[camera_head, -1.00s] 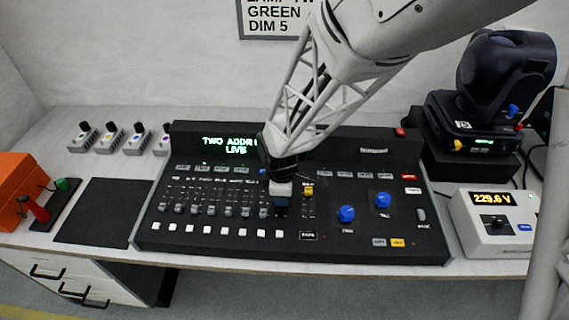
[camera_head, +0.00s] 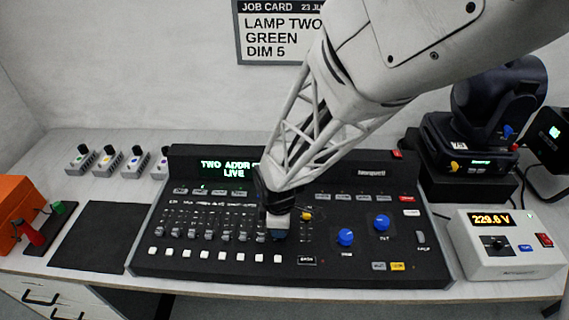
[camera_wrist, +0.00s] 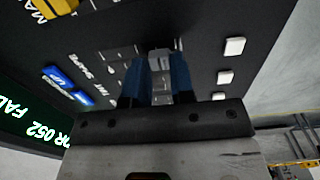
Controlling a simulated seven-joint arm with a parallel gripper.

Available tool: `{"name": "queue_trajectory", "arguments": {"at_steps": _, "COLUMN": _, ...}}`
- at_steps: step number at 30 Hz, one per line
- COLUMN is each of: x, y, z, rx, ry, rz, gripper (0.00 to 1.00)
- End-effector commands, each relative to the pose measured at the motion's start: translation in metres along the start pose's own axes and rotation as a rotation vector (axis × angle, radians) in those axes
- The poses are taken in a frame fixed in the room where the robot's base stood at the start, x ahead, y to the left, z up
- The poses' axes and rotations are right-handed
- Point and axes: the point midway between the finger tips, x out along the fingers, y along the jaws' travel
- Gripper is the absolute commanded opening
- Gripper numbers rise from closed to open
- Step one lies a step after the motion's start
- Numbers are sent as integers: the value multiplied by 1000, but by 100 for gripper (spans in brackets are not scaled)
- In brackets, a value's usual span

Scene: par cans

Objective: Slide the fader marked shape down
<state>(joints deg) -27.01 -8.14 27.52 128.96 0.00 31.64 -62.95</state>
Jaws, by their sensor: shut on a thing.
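A black lighting console (camera_head: 150,255) carries a row of grey fader caps (camera_head: 208,235) with white buttons below. My gripper (camera_head: 278,235) reaches down onto the console at the right end of this row, left of a yellow fader cap (camera_head: 306,216). In the wrist view, the blue fingers of my gripper (camera_wrist: 160,75) are shut on a grey fader cap (camera_wrist: 159,57). My gripper hides this cap in the head view.
White buttons (camera_wrist: 235,47) lie close to the fingers in the wrist view. Blue knobs (camera_head: 345,237) stand right of my gripper. A green-lit display (camera_head: 225,168) is behind the faders. A white voltage meter (camera_head: 500,262) and a black moving-head lamp (camera_head: 500,105) stand farther right.

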Motion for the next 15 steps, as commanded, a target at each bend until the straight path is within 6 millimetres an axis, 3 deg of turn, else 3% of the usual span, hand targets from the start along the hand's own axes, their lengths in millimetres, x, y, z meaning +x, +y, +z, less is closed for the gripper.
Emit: {"name": "queue_trajectory", "arguments": {"at_steps": 15, "x": 0, "y": -13, "z": 0, "rx": -1, "ry": 0, "rz": 0, "gripper": 17}}
